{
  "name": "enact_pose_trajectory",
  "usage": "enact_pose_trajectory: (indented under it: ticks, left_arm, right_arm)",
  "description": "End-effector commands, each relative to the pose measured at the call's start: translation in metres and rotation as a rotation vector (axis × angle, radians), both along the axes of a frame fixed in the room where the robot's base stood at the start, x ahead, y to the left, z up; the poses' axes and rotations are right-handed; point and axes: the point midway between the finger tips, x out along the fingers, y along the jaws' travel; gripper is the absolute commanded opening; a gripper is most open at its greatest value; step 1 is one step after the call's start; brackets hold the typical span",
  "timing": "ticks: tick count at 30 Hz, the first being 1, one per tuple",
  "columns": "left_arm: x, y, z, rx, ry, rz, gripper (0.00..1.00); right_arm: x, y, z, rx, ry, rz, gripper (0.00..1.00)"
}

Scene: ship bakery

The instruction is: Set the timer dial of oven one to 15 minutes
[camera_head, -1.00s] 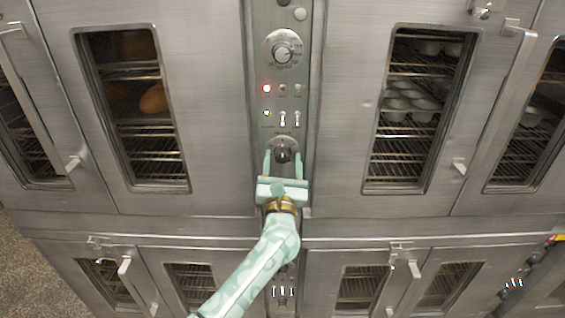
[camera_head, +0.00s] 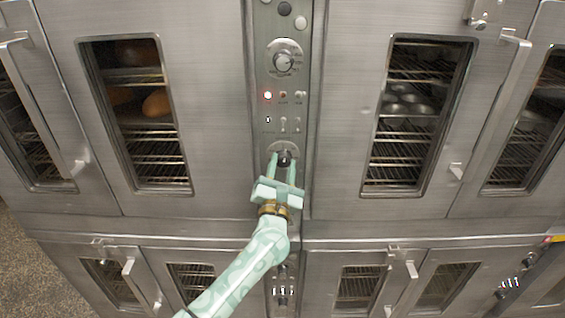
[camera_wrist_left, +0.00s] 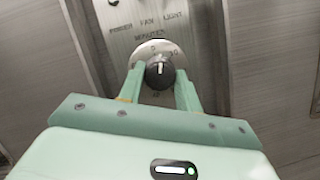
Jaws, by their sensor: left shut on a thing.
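The timer dial (camera_head: 284,158) is a small black knob on a round silver plate, low on the oven's narrow control panel. In the left wrist view the dial (camera_wrist_left: 160,74) shows a white pointer line near the top, with "MINUTES" printed above it. My left gripper (camera_head: 283,164) reaches up from below and is shut on the knob, a finger on each side; the fingers also show in the left wrist view (camera_wrist_left: 160,82). Most of the plate's numbers are too small or hidden to read. My right gripper is not in view.
Oven doors with windows (camera_head: 137,115) flank the panel. Lower ovens (camera_head: 350,280) stand beneath.

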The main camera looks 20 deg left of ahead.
Motion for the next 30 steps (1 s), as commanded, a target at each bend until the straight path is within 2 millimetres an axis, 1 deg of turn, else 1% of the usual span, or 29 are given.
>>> enact_pose_trajectory:
  ticks: [1,11,21,30]
  left_arm:
    - [-0.001,0.0,0.004,0.045,0.013,0.0,0.11]
    - [-0.001,0.003,0.006,0.346,0.102,0.0,0.11]
    - [-0.001,0.004,0.007,0.651,0.189,0.0,0.11]
    - [-0.002,0.004,0.007,0.857,0.249,-0.001,0.11]
  right_arm:
    - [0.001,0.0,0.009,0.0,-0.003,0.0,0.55]
    - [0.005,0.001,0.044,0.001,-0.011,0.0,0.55]
    - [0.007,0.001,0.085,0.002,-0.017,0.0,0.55]
    - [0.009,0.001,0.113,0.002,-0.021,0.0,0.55]
